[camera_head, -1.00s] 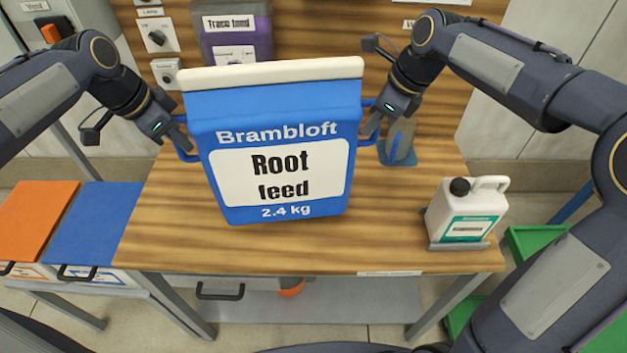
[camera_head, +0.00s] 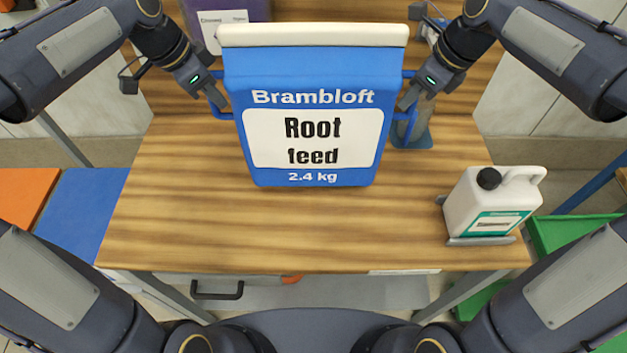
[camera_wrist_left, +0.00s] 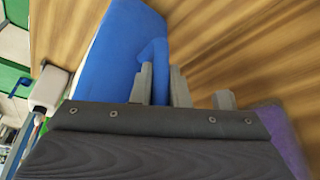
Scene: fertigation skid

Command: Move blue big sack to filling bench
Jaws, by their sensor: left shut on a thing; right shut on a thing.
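The blue big sack (camera_head: 313,110) has a white top band and a label reading Brambloft Root feed 2.4 kg. It is upright over the wooden filling bench (camera_head: 190,215); I cannot tell whether its base touches the top. My left gripper (camera_head: 218,104) is shut on the sack's left side handle. My right gripper (camera_head: 405,104) is shut on its right side handle. In the left wrist view, the left fingers (camera_wrist_left: 160,84) close around the blue handle beside the sack (camera_wrist_left: 122,50). The sack hides the bench behind it.
A white jug (camera_head: 492,203) stands in a grey holder at the bench's right. A purple container (camera_head: 222,18) is behind the sack, and a blue-based scoop-like item (camera_head: 415,130) is right of it. The bench's front and left are clear. Blue (camera_head: 85,208) and orange lids lie left.

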